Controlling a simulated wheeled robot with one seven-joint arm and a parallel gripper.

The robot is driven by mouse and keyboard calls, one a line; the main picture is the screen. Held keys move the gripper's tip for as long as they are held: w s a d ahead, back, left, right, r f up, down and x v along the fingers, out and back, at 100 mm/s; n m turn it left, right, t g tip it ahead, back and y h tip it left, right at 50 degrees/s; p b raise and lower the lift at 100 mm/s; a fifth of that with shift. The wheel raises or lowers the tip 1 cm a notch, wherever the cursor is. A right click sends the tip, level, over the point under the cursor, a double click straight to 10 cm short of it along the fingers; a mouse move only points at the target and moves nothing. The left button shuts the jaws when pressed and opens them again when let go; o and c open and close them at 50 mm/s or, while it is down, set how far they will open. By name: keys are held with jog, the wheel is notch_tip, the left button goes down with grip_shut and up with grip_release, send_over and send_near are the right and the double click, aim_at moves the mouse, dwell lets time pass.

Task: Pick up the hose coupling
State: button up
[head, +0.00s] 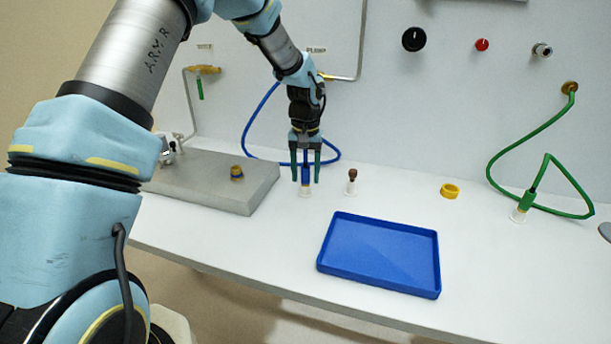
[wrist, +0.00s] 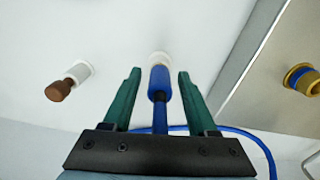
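A blue hose coupling (head: 306,176) stands upright with its lower end in a white holder on the bench. My gripper (head: 305,181) is open and points down, with one green finger on each side of this coupling. In the wrist view the blue coupling (wrist: 158,84) lies between the fingertips of my gripper (wrist: 160,75), with a visible gap on both sides. A blue hose (wrist: 252,135) runs from the coupling. A second coupling, green (head: 526,200), stands in a white holder at the right, on a green hose (head: 584,216).
A brown-topped piece (head: 352,175) stands in a white holder just right of my gripper. A grey plate (head: 213,183) with a brass and blue fitting (head: 237,172) lies left. A blue tray (head: 378,255) is in front. A yellow ring (head: 450,190) lies at right.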

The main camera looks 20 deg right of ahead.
grip_shut()
dwell(0.6)
